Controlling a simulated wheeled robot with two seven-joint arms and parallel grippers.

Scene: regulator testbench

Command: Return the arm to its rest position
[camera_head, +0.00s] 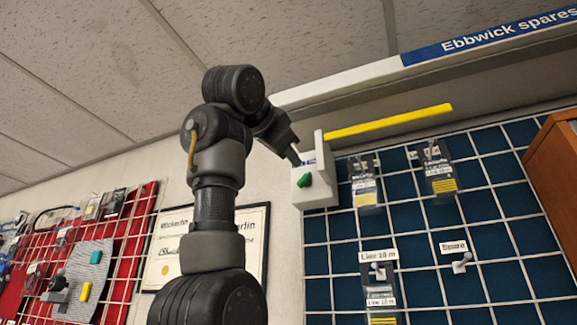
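My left arm rises from the bottom of the head view and bends over at the top to the right. My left gripper (294,158) points down and right, with its tip just in front of or against the top left of a white box (318,190). I cannot tell whether they touch. The gripper is small and dark here, so I cannot see whether its fingers are apart. No held object shows. My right gripper is not in view.
The white box has a green knob (304,180), and a long yellow bar (390,121) extends right from it. A blue gridded panel (420,230) holds several labelled packs. A red gridded panel (128,240) and a framed certificate (253,225) hang left. A brown cabinet (557,170) stands right.

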